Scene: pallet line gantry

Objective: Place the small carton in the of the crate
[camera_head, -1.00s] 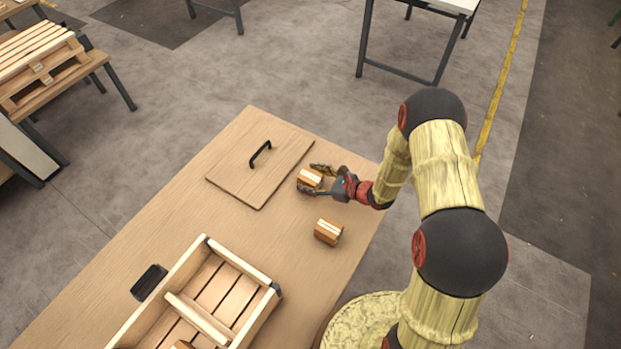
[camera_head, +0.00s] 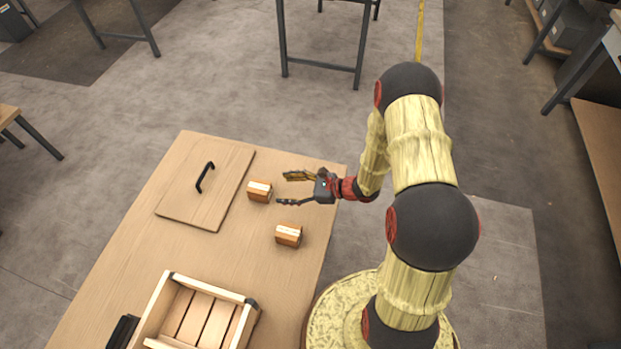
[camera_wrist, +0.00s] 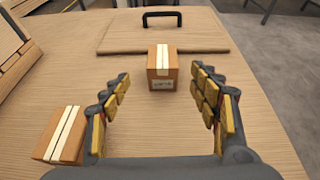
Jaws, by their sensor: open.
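One small carton (camera_head: 259,191), brown with a pale tape stripe, sits on the table just beyond my open fingertips. In the wrist view this carton (camera_wrist: 162,68) lies ahead, centred between the fingers and apart from them. A second similar carton (camera_head: 288,235) stands nearer the robot; in the wrist view it is at lower left (camera_wrist: 60,136), outside the left finger. My gripper (camera_head: 290,188) is open and empty, low over the table's right part. The wooden slatted crate (camera_head: 237,297) is at the table's near side, partly cut off by the picture's lower edge.
A flat wooden lid with a black handle (camera_head: 190,208) lies on the table beyond the first carton. A black object (camera_head: 122,331) sits left of the crate. Bare table (camera_head: 215,250) lies between crate and lid.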

